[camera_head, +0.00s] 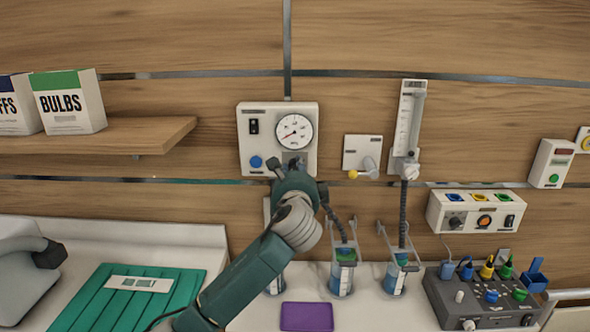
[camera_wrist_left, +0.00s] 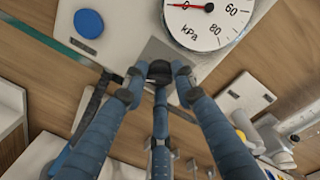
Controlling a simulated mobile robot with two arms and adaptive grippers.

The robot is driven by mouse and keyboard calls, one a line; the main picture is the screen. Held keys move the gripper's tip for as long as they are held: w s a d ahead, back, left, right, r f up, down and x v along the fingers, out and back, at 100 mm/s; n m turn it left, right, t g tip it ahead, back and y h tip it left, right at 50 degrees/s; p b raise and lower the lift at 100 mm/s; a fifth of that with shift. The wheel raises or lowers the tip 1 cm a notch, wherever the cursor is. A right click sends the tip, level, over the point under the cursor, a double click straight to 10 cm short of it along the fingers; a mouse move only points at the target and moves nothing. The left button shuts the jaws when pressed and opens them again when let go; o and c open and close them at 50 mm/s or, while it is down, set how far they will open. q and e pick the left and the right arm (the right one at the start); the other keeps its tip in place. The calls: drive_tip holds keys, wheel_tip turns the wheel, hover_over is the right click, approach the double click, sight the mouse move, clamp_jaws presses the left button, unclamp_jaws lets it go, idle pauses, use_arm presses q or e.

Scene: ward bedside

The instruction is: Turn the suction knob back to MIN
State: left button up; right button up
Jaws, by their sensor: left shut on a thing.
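The suction regulator (camera_head: 246,140) is a pale box on the wall with a round gauge, a dark switch and a blue button. Its gauge (camera_head: 294,131) also shows in the left wrist view (camera_wrist_left: 208,20), where the red needle lies by the 0 mark. My left gripper (camera_head: 291,168) is at the box's lower edge, below the gauge. In the left wrist view my left gripper (camera_wrist_left: 160,76) has its fingertips closed around the dark suction knob (camera_wrist_left: 159,69). The knob's markings are not readable, and the gripper hides the knob in the head view. My right gripper is not in view.
A flowmeter (camera_head: 408,120) and a small outlet with a yellow tip (camera_head: 362,153) are right of the regulator. Clear canisters (camera_head: 343,272) hang below. A shelf (camera_head: 130,133) with boxes is at left. A purple pad (camera_head: 307,317) and a dark control box (camera_head: 480,305) are on the counter.

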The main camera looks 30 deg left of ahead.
use_arm(q)
drive_tip(key=shift+f+n, duration=0.1)
drive_tip(key=shift+n, duration=1.2)
drive_tip(key=o, duration=1.1)
drive_tip(key=shift+o, duration=0.2)
